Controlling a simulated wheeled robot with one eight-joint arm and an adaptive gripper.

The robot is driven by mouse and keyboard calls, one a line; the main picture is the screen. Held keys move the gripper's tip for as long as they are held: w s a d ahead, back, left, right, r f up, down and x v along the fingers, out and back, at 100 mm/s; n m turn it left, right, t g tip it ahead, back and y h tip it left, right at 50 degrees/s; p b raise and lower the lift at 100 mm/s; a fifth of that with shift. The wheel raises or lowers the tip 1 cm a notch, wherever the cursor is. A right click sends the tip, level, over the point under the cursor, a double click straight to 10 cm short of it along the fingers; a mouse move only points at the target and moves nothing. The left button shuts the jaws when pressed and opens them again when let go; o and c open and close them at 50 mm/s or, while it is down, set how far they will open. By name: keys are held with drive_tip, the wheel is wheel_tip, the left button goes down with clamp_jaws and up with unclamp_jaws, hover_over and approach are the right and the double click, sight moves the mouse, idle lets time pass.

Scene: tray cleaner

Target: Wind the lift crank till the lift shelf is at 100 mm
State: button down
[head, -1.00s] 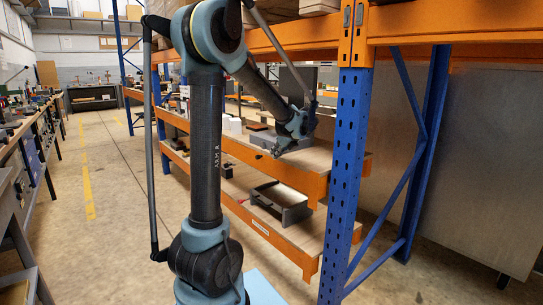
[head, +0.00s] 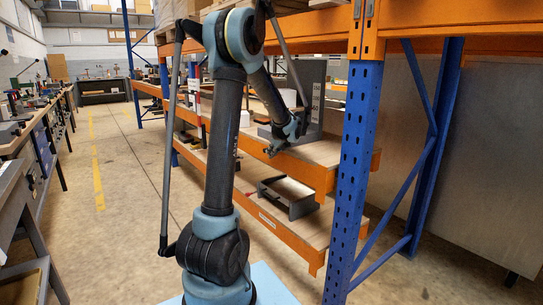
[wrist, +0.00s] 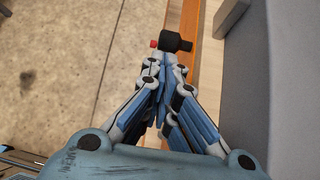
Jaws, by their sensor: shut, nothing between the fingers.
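My gripper (head: 271,151) is low in front of the orange-edged shelf in the head view. In the wrist view its fingers (wrist: 163,66) are closed together with nothing between them. A small red piece (wrist: 153,44) is left of the knob. The grey lift unit (head: 316,88), with an upright panel and white scale marks, stands on the shelf behind my gripper. My arm hides part of it. The lift shelf's height cannot be read.
A blue rack post (head: 358,175) stands close on the right. A grey open tray (head: 289,195) lies on the lower shelf (head: 262,217). A workbench (head: 35,150) runs along the left. The floor aisle (head: 120,190) between is clear.

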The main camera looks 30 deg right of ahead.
drive_tip(key=shift+w+f, duration=0.5)
drive_tip(key=shift+w, duration=0.05)
drive_tip(key=shift+s, duration=0.1)
